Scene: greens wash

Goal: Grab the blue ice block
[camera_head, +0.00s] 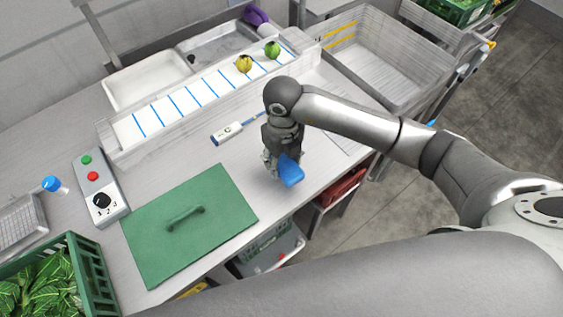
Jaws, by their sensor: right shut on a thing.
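The blue ice block (289,172) is in my right gripper (279,167), near the front edge of the grey counter, right of the green board. The gripper points down and its fingers are closed around the block's upper left part. The block's lower right side shows; the part between the fingers is hidden. I cannot tell whether the block touches the counter. My left gripper is not in view.
A green board with a handle (227,209) lies left of the block. A white probe (228,133) lies behind it. A button box (100,190) and a crate of greens (88,268) stand left. A blue-striped conveyor (195,97) runs along the back.

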